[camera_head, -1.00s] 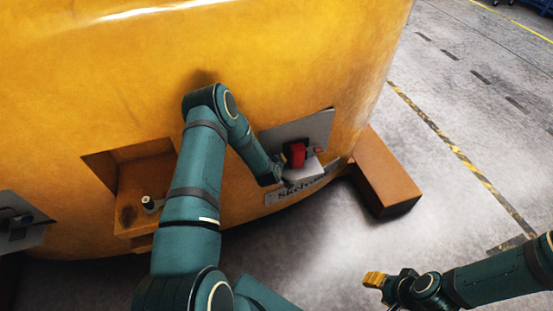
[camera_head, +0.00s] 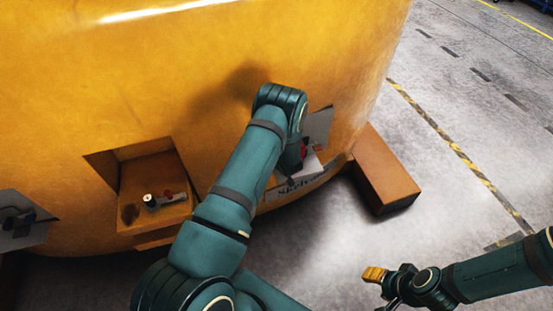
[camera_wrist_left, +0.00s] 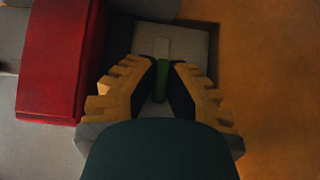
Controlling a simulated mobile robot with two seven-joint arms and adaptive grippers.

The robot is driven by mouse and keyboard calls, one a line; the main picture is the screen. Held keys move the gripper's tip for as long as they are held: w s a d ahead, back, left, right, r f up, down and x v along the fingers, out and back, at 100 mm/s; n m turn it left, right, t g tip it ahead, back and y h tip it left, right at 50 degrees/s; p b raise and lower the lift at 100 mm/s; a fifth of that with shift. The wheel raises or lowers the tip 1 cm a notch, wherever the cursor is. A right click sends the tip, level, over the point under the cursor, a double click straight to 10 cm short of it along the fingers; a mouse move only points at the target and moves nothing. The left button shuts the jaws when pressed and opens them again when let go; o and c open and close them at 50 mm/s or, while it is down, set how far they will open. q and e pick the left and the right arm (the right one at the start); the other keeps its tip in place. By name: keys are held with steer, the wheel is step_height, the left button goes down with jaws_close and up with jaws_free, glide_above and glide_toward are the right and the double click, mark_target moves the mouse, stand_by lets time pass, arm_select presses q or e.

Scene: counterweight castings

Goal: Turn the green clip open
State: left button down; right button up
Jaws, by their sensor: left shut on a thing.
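The green clip (camera_wrist_left: 162,78) shows as a narrow green strip between the two yellow ridged fingers of my left gripper (camera_wrist_left: 163,72) in the left wrist view. The fingers are closed in on its two sides, and a pale grey block lies just beyond. In the head view my left arm covers the clip and most of the left gripper, in front of the grey plate (camera_head: 319,128) on the yellow casting (camera_head: 200,90). My right gripper (camera_head: 375,275) hangs over the floor at the lower right, with nothing seen in it; its finger gap is not clear.
A red part (camera_wrist_left: 60,55) stands close left of my left fingers. A recess with a small shelf (camera_head: 160,208) is left of my arm. A brown block (camera_head: 385,175) lies at the casting's right foot. The floor at right is open.

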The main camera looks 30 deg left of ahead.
arm_select(q)
steer(key=shift+w+a+r, duration=0.1)
steer(key=c, duration=1)
jaws_free()
steer(key=v, duration=1.2)
steer(key=s+d+m+g+h, duration=0.1)
steer(key=s+d+m+h, duration=0.1)
steer(key=s+d, duration=0.5)
steer(key=s+d+m+g+h, duration=0.1)
steer(key=s+d+m+h, duration=0.2)
steer(key=s+d+h, duration=0.2)
steer(key=s+d+m+g+h, duration=0.2)
steer(key=s+d+m+h, duration=0.1)
steer(key=s+d, duration=0.7)
steer(key=shift+r+h, duration=0.2)
steer(key=shift+h, duration=0.2)
